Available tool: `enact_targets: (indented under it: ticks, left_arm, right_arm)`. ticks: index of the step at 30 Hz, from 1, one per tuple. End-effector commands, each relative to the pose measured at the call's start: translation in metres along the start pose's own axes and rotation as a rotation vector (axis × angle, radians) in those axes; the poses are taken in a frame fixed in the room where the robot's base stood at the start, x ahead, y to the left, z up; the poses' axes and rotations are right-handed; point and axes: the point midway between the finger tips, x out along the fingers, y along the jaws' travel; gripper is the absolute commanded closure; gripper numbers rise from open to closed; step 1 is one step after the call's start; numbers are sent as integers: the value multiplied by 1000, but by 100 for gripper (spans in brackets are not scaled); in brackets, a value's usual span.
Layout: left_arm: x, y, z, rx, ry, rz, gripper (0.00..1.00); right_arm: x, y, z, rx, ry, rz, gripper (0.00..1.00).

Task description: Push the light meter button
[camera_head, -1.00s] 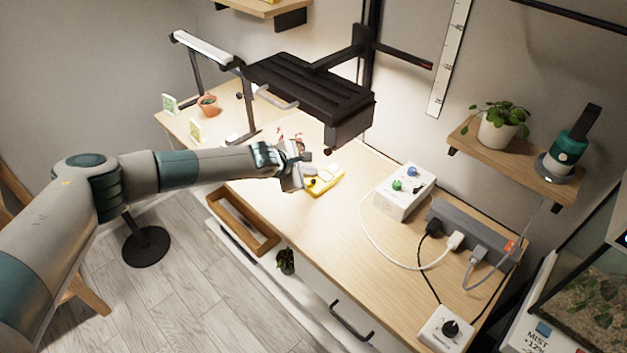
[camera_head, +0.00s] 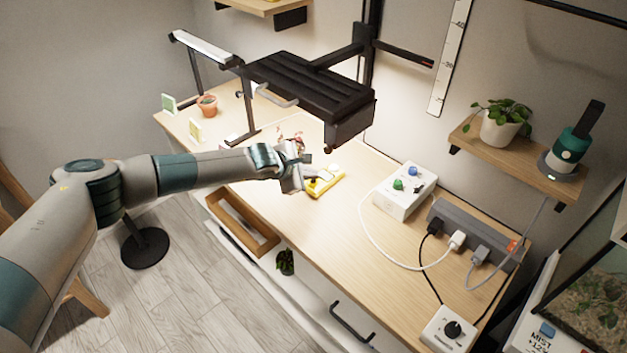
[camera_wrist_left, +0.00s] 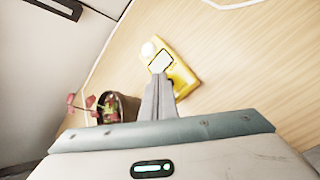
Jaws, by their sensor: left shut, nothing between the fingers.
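The yellow light meter (camera_head: 328,184) lies on the wooden desk, below the black overhead lamp. It also shows in the left wrist view (camera_wrist_left: 183,77), with a white round dome and a pale screen on its face. My left gripper (camera_head: 308,181) is shut and empty, at the left end of the meter. In the left wrist view its closed fingers (camera_wrist_left: 159,82) reach over the meter's near part and hide some of it. I cannot make out the button or tell whether the fingertips touch the meter. My right gripper is not in view.
A potted red-leaved plant (camera_wrist_left: 118,106) stands close beside the left gripper. The black lamp (camera_head: 310,88) hangs above the desk. A white box with knobs (camera_head: 405,192) and a power strip (camera_head: 472,232) with cables lie to the right.

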Motion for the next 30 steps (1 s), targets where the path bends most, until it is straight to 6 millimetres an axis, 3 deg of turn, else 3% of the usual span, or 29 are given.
enact_targets:
  ticks: [30]
  left_arm:
    - [1, 0, -1, -1, -1, 1, 100]
  right_arm:
    - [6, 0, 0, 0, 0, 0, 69]
